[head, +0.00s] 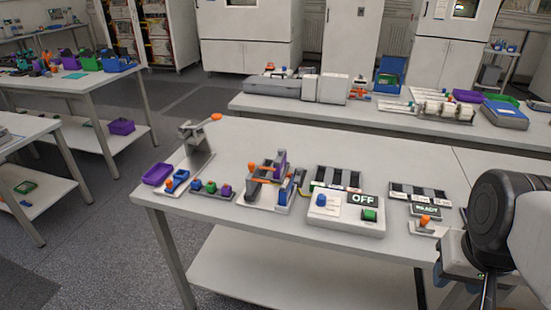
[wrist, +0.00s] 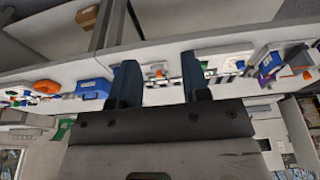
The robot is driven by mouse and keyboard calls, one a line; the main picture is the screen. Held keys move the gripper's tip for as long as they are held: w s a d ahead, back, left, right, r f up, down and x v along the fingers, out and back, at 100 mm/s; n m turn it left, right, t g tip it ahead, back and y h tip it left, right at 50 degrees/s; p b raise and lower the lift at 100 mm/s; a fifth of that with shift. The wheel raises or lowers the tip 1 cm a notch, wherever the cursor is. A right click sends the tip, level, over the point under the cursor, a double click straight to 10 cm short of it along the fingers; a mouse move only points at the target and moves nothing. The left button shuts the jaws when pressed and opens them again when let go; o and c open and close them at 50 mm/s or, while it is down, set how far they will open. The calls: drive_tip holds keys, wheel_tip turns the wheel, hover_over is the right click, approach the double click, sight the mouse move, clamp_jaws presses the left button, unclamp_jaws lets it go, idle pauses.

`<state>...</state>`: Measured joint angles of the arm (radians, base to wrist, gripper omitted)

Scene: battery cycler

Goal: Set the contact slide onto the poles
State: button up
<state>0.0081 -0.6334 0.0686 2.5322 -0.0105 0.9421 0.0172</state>
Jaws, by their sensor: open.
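A small fixture with orange parts and a purple block (head: 280,165) stands on a pale base at the middle of the front table. It looks like the one holding the contact slide, but I cannot clearly make out the slide or the poles at this size. My gripper (wrist: 159,62) is open in the wrist view, with two dark blue fingers apart and nothing between them. In the head view my arm is at the right edge, well apart from the fixture, and the fingers are not clear there.
Right of the fixture stands a pale control box (head: 330,215) reading OFF, with a blue knob and green button. Slotted dark racks (head: 338,178) lie behind it. A purple tray (head: 157,174) and an orange-handled clamp (head: 198,135) are at the left. The table's back middle is clear.

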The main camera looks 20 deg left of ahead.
drive_tip(key=shift+o, duration=0.7)
drive_tip(key=w+a+r+n, duration=0.2)
drive_tip(key=w+a+n, duration=0.15)
drive_tip(key=w, duration=0.25)
drive_tip(key=w+a+r+n, duration=0.2)
drive_tip(key=w+a, duration=0.2)
drive_tip(key=w, duration=0.3)
drive_tip(key=n+g, duration=0.3)
drive_tip(key=n, duration=1.3)
hover_over(251, 163)
drive_tip(key=shift+m, duration=0.25)
drive_tip(key=f, duration=0.9)
drive_tip(key=shift+s+d, duration=0.1)
drive_tip(key=shift+d, duration=0.3)
drive_tip(key=shift+a+f, duration=0.1)
drive_tip(key=shift+a, duration=0.25)
drive_tip(key=shift+f, duration=0.1)
